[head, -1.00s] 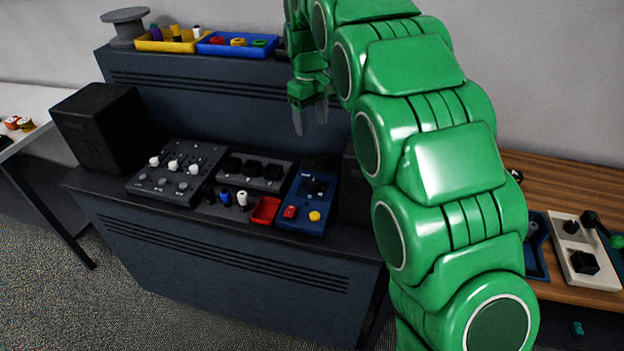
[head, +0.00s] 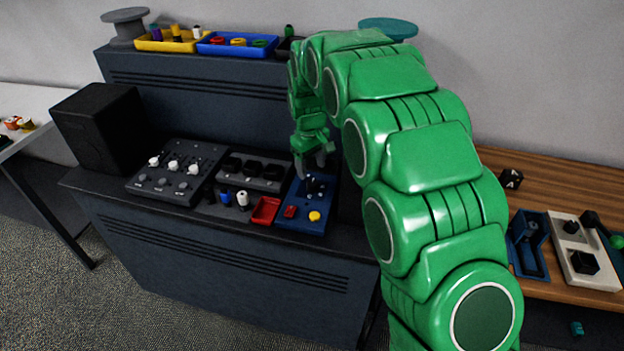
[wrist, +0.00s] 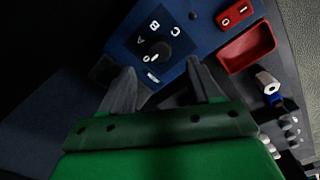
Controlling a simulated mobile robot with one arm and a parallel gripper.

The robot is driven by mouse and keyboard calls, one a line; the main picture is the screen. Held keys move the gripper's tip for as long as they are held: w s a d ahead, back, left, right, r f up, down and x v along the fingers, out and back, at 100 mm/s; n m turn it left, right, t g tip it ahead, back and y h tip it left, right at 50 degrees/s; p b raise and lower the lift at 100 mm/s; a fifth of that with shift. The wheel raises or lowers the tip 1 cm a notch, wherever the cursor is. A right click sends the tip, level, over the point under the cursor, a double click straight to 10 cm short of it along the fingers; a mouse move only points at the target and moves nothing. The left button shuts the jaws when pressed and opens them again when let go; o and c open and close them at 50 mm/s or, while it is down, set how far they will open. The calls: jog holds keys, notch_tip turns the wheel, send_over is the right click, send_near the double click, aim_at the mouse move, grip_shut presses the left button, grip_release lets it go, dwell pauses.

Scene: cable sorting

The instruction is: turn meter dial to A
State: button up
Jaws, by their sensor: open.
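The blue meter (head: 296,216) lies at the right end of the dark bench. Its black dial (wrist: 155,52) shows in the wrist view on a dark plate with the letters A, B and C and a 0 around it. The white mark on the dial sits near the 0. My gripper (head: 312,168) is open and above the far part of the meter. In the wrist view its two fingertips (wrist: 162,75) are spread, with the dial just beyond and between them. I cannot tell whether either finger touches the dial.
A red rocker switch (wrist: 235,14) and a red tray (wrist: 246,48) are beside the dial. A dark panel with white knobs (head: 172,180) stands to the left. A raised shelf (head: 200,75) with yellow and blue trays is behind.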

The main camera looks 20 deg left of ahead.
aim_at(312, 182)
notch_tip(312, 182, down, 6)
jog(key=shift+w+d+r, duration=0.1)
jog(key=shift+c, duration=0.3)
jog(key=c, duration=1)
jog(key=m, duration=0.5)
jog(key=shift+m, duration=0.4)
jog(key=m, duration=0.5)
jog(key=shift+m, duration=0.4)
